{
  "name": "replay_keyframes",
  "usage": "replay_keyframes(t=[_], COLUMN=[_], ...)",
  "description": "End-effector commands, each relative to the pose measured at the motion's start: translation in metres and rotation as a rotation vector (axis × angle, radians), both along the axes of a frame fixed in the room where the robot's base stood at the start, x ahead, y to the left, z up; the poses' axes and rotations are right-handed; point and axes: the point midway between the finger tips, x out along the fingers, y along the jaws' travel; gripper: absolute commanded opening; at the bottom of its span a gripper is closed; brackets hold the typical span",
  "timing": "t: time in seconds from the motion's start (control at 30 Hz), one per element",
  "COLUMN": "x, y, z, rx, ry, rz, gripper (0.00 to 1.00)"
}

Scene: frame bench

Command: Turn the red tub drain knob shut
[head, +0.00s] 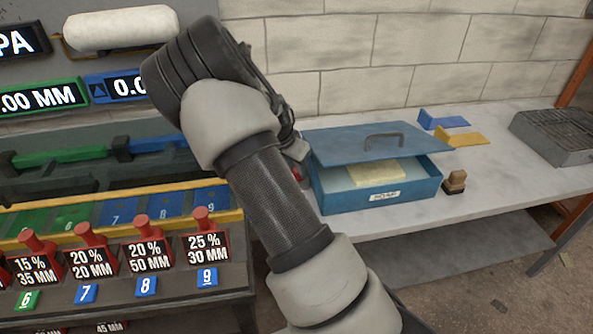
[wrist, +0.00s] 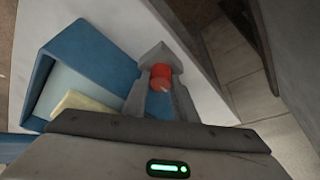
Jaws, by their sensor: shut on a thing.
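The red drain knob (wrist: 160,79) sits between the two grey fingers of my gripper (wrist: 159,67) in the wrist view, and both fingers press on it. The blue tub labelled SOAP (head: 335,201) stands on the pale bench in the head view, with pale blue contents and a yellow block (head: 377,172) inside. The tub also shows in the wrist view (wrist: 97,48). In the head view my arm hides most of the gripper and the tub's left end; only a small red patch shows there. The knob's turn angle cannot be told.
A blue lid with a handle (head: 383,143) lies raised over the tub's back. A small brown block (head: 455,182) stands right of the tub. Blue and yellow brackets (head: 443,121) and a grey grated box (head: 560,135) are farther right. Numbered red-knobbed stations (head: 146,251) fill the left.

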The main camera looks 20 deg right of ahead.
Motion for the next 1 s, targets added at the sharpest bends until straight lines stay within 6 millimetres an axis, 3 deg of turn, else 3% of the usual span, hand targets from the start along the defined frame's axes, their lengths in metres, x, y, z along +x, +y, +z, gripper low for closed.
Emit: replay_keyframes(t=[0.73,0.77,0.8,0.87,1.0], x=[0.0,0.0,0.0,0.0,-0.0004], y=[-0.0004,-0.0004,-0.0004,-0.0003,-0.0006], z=[0.0008,0.0008,0.0008,0.0007,0.0005], rx=[-0.001,-0.001,-0.001,-0.001,0.0], ry=[-0.001,-0.001,-0.001,-0.001,0.0], rz=[0.096,0.096,0.096,0.095,0.094], gripper=[0.03,0.31,0.37,0.44,0.44])
